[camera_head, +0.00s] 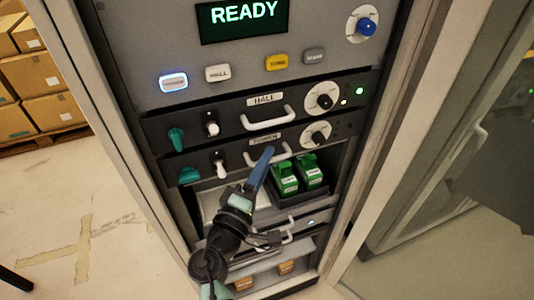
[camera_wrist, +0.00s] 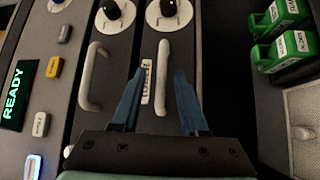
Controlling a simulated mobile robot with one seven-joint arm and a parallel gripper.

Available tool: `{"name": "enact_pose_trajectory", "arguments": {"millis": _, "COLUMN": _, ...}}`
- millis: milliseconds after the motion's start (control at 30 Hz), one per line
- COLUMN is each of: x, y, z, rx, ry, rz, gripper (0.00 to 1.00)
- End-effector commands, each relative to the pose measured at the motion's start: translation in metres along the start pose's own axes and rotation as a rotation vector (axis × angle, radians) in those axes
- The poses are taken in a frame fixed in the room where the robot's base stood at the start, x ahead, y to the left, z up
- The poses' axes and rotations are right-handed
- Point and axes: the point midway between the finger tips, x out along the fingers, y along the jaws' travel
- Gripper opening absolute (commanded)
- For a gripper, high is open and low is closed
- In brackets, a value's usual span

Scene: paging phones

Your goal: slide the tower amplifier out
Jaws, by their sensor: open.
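The tower amplifier (camera_head: 237,146) is the lower of two black rack units; its small label (camera_head: 264,139) is blurred. Its pale handle (camera_wrist: 162,78) stands upright in the wrist view; my blue fingers partly cover it in the head view. It has a black knob on a white dial (camera_head: 317,136), a teal lever (camera_head: 189,175) and a white-tipped switch (camera_head: 221,169). My gripper (camera_wrist: 157,80) is open, its two blue fingers on either side of the handle's lower end. I cannot tell whether they touch it. It also shows in the head view (camera_head: 264,158).
The similar hall amplifier (camera_head: 230,118) is just above, with its own handle (camera_head: 269,118). A panel with a READY screen (camera_head: 243,20) is higher. Green packs (camera_head: 297,173) sit in a bay below. A cabinet frame (camera_head: 376,140) borders the right. Cartons (camera_head: 55,110) stand far left.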

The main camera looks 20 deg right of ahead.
Motion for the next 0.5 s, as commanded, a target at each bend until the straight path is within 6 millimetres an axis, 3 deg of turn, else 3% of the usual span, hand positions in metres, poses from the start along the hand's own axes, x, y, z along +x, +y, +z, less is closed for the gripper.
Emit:
{"name": "enact_pose_trajectory", "arguments": {"millis": 400, "x": 0.0102, "y": -0.0004, "z": 0.0007, "rx": -0.001, "ry": -0.001, "rz": 0.0, "gripper": 0.44}}
{"name": "enact_pose_trajectory", "arguments": {"millis": 500, "x": 0.0101, "y": -0.0003, "z": 0.0006, "rx": 0.0, "ry": -0.001, "rz": 0.0, "gripper": 0.28}}
